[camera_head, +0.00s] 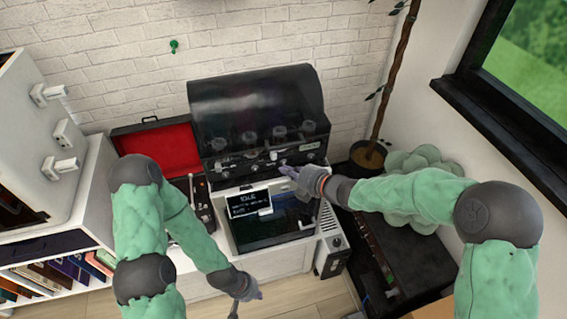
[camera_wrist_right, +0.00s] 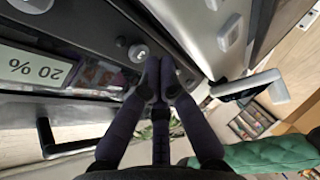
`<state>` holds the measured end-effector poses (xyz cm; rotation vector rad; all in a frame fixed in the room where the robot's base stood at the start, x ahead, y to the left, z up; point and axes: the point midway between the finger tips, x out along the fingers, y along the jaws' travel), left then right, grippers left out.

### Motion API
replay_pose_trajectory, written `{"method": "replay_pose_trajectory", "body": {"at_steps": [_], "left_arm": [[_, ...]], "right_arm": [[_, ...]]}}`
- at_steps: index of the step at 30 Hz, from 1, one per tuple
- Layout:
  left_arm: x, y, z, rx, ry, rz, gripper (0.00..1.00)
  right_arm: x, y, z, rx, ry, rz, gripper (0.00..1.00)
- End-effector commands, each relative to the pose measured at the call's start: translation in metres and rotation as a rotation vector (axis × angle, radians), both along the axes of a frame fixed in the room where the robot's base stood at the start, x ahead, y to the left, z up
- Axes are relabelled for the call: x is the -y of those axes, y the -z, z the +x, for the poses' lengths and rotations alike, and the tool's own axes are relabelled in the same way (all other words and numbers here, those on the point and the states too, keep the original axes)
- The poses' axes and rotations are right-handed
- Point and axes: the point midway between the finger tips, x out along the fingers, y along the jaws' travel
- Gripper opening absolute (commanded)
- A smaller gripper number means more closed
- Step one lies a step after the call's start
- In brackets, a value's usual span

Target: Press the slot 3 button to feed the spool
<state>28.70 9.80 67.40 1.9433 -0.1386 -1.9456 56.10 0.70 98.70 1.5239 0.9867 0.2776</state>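The feeder unit (camera_head: 258,100) has a dark see-through cover with several spools under it and a row of small knobs or buttons along its front. Which one is slot 3 cannot be read. My right gripper (camera_head: 285,170) is at the right part of this front panel. In the right wrist view its fingers (camera_wrist_right: 162,78) are together with nothing between them. Their tips are right by a round silver button (camera_wrist_right: 138,53); whether they touch it cannot be told. My left gripper (camera_head: 254,294) hangs low in front of the machine, away from the panel; its finger opening is unclear.
A screen (camera_head: 243,203) with small text is on the printer front below the feeder. An upside-down "20 %" label (camera_wrist_right: 35,68) shows in the wrist view. An open red-lined case (camera_head: 165,147) stands left, a potted plant (camera_head: 368,155) right. Bookshelves are at far left.

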Motion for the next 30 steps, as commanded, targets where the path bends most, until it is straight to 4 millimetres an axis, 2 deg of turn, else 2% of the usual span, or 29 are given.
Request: {"method": "replay_pose_trajectory", "body": {"at_steps": [17, 30], "left_arm": [[0.0, 0.0002, 0.0, 0.0, 0.0, 0.0, 0.0], [0.0, 0.002, 0.0, 0.0, 0.0, 0.0, 0.0]], "right_arm": [[-0.0002, 0.0, 0.0005, 0.0, 0.0, 0.0, 0.0], [-0.0027, -0.0004, 0.0086, 0.0, 0.0, 0.0, 0.0]]}}
